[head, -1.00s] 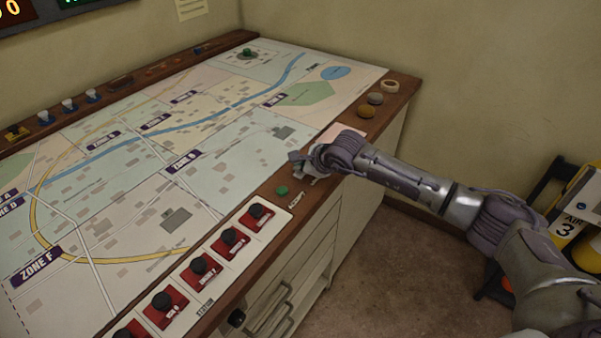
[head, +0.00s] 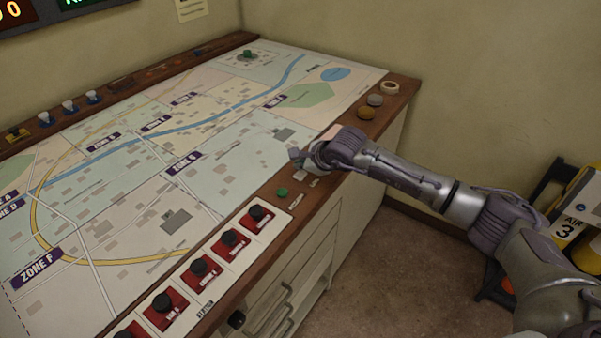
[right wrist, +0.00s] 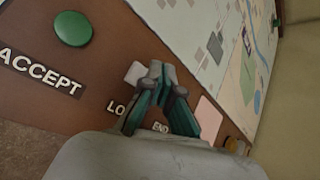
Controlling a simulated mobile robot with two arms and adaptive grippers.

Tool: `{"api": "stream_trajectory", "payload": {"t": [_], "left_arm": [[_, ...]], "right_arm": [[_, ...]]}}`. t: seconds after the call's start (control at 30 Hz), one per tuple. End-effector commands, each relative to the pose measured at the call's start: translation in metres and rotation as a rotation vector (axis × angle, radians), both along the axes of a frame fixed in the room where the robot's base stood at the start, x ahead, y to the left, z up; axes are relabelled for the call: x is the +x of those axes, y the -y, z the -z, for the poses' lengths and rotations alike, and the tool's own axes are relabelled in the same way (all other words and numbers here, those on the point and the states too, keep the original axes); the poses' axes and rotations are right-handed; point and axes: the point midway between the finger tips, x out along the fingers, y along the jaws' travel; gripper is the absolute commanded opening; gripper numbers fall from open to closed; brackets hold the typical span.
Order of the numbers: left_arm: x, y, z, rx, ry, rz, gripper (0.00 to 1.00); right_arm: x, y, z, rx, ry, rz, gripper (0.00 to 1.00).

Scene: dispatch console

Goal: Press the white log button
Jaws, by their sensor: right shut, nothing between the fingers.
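The white log button (head: 299,174) sits on the brown wooden edge of the console, just beyond the green accept button (head: 282,192). In the right wrist view the white button (right wrist: 135,73) shows beside the fingertips, partly hidden by them, above the partly covered "LO…" label. My right gripper (head: 296,155) is shut and empty, just past the white button toward the far end of the console. In the right wrist view its fingertips (right wrist: 157,70) meet. I cannot tell whether they touch the surface. My left gripper is out of view.
Red panels with black knobs (head: 199,267) line the near edge. A pinkish pad (right wrist: 209,118) lies past the gripper. The flat map (head: 225,155) fills the console top.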

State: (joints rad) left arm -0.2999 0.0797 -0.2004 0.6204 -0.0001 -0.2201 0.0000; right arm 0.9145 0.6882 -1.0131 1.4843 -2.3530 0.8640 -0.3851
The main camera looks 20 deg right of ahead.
Motion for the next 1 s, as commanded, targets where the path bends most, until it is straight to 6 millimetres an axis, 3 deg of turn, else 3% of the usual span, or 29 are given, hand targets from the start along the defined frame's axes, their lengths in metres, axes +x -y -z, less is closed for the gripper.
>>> {"api": "stream_trajectory", "payload": {"t": [0.27, 0.77, 1.0], "left_arm": [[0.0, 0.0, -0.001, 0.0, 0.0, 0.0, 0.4], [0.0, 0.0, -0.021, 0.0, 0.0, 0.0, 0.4], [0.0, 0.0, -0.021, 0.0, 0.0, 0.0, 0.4]], "right_arm": [[0.0, 0.0, -0.002, 0.001, 0.001, -0.001, 0.0], [0.0, 0.0, -0.047, 0.0, 0.002, -0.001, 0.0], [0.0, 0.0, -0.05, 0.001, 0.001, -0.001, 0.0]]}}
